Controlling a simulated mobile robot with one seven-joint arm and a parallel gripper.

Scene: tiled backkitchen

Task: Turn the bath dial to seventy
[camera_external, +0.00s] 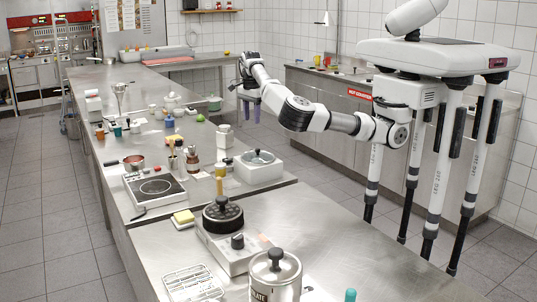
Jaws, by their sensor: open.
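My gripper (250,108) hangs at the end of my outstretched arm, beyond the far right edge of the long steel counter (340,250). Its purple-grey fingers point down, apart and empty. It is far from the appliances on the near counter. A white box with a round steel lid (258,157) looks like a bath; no dial on it can be made out. Nearer, a pale unit carries a black ribbed round top (222,215) and a black knob (237,241). I cannot tell which of these is the bath dial, and no scale numbers are readable.
A hot plate (155,188) with a copper pan (134,162) beside it stands left on the counter. A steel canister (275,268), a wire rack (192,283) and a yellow sponge (184,217) are near the front. A sink counter (340,115) runs along the right wall.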

